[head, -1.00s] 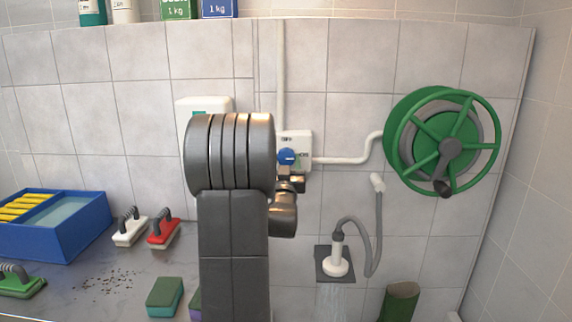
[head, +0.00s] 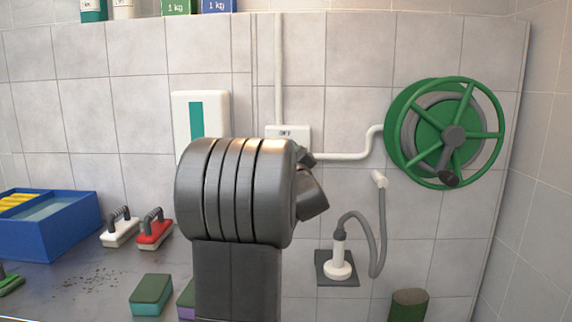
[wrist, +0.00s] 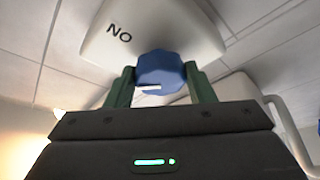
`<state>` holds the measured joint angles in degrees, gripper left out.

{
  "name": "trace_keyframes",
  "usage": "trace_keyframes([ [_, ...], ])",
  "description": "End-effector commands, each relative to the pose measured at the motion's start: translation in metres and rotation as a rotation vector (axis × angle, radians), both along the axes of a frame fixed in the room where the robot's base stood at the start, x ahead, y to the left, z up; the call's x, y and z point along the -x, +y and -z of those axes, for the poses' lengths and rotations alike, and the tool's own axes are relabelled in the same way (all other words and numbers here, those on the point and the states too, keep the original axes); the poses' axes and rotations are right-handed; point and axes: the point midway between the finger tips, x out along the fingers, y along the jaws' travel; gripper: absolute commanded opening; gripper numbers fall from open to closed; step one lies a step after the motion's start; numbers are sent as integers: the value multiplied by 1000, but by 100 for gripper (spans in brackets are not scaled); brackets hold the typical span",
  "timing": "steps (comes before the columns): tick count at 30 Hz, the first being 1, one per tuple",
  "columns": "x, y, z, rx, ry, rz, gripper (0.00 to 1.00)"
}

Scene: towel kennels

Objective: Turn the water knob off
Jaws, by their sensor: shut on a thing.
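The blue water knob (wrist: 162,72) sits on a white valve box (wrist: 190,28) in the wrist view. The box bears the letters N and O, and the knob has a white mark pointing sideways. My gripper (wrist: 160,76) is shut on the knob, one green finger on each side. In the head view the top of the valve box (head: 289,132) shows with its OFF label, and my arm hides the knob. The shower head (head: 339,262) stands on a dark holder, with no spray visible below it.
A white pipe (head: 345,156) runs from the box to the green hose reel (head: 445,133) at right. A white dispenser (head: 187,105) hangs left of the box. A blue tub (head: 50,240), brushes (head: 155,230) and a sponge (head: 151,295) are on the counter.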

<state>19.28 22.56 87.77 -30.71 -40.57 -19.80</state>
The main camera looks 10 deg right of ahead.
Motion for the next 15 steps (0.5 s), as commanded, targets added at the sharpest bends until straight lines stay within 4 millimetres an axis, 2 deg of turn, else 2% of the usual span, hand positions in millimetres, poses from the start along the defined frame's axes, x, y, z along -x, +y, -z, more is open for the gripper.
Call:
trace_keyframes([
  [15,1,-3,-6,455,134,1,26],
])
